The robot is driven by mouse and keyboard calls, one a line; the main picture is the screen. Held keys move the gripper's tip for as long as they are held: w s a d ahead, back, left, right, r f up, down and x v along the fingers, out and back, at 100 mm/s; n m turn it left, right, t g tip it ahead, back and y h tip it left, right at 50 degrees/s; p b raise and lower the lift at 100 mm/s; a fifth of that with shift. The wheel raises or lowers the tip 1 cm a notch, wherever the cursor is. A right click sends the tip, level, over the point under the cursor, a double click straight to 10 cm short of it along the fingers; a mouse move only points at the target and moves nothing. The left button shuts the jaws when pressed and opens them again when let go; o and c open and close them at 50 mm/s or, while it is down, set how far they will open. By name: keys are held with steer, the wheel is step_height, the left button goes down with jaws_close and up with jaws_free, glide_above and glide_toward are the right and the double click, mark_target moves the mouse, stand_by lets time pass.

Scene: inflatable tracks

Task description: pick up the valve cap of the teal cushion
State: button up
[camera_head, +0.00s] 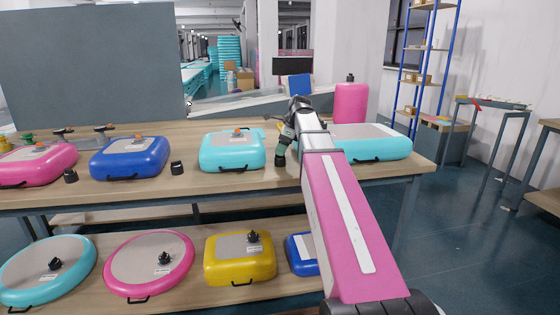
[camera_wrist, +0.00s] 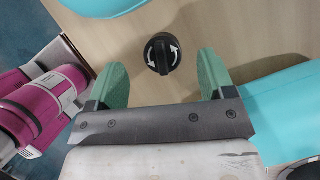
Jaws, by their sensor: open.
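The teal cushion (camera_head: 215,152) lies on the upper worktop, with a grey top and an orange valve fitting (camera_head: 237,133). In the wrist view a round black valve cap (camera_wrist: 161,53) with a white arrow marking lies on bare wood. My gripper (camera_wrist: 161,68) is open, with a green finger on each side of the cap and clear gaps to it. The cap stands slightly beyond the fingertips, and nothing is held. In the head view my gripper (camera_head: 282,148) is just right of the teal cushion.
A second teal cushion (camera_head: 390,146) lies right of my gripper. A blue cushion (camera_head: 112,165) and a pink cushion (camera_head: 45,172) lie left, with black caps (camera_head: 177,168) (camera_head: 70,176) beside them. A pink cylinder (camera_head: 350,104) stands behind. More cushions fill the lower shelf (camera_head: 180,292).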

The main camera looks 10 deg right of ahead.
mark_target(278, 157)
steer(key=shift+d+x, duration=0.15)
steer(key=shift+x, duration=1.2)
steer(key=shift+d+x, duration=0.15)
steer(key=shift+x, duration=1.25)
steer(key=shift+s+d+f, duration=0.1)
steer(key=c, duration=0.9)
